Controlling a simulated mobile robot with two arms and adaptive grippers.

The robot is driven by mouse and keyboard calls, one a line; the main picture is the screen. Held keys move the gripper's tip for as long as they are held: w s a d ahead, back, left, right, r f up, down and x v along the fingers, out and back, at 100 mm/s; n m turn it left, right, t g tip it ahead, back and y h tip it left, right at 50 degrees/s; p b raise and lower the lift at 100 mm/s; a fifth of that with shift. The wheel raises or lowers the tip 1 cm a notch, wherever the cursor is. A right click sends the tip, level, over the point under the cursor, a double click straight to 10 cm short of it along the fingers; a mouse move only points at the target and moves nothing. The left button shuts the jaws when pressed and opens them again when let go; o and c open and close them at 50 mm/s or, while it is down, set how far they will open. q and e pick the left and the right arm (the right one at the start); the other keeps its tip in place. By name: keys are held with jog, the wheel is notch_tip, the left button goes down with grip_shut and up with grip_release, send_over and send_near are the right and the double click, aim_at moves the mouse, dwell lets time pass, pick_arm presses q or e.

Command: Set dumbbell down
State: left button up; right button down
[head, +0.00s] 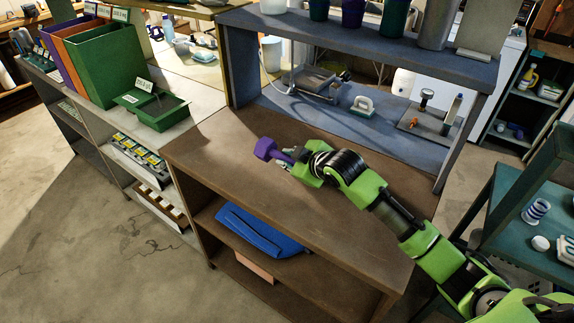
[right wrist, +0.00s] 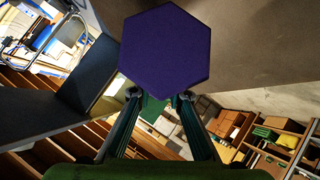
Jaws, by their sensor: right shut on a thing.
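A purple dumbbell (head: 266,149) with a hexagonal head is at the end of my right arm in the head view. My right gripper (head: 290,161) is shut on it, over the left part of a brown wooden bench top (head: 300,205). In the right wrist view the dumbbell's purple hexagonal end (right wrist: 165,48) fills the upper middle, just beyond the two fingers of the right gripper (right wrist: 160,96). The fingers hide part of the dumbbell in the head view. Whether it touches the bench top cannot be told. My left gripper is not in view.
A blue-grey shelf unit (head: 350,50) stands behind the bench top, with several pots on it. A white counter to the left holds a green tray (head: 152,108) and tall green, orange and purple bins. The bench top's front is clear.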

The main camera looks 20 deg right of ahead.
jog(key=shift+w+d+f, duration=0.2)
jog(key=shift+w+f, duration=0.55)
jog(key=shift+w, duration=0.15)
jog(key=shift+f+p, duration=0.75)
jog(key=shift+f, duration=0.65)
jog(key=c, duration=2.1)
grip_release()
jog(key=shift+s+f, duration=0.15)
jog(key=shift+f, duration=0.15)
jog(key=shift+o, duration=0.9)
jog(key=shift+s+r, duration=0.1)
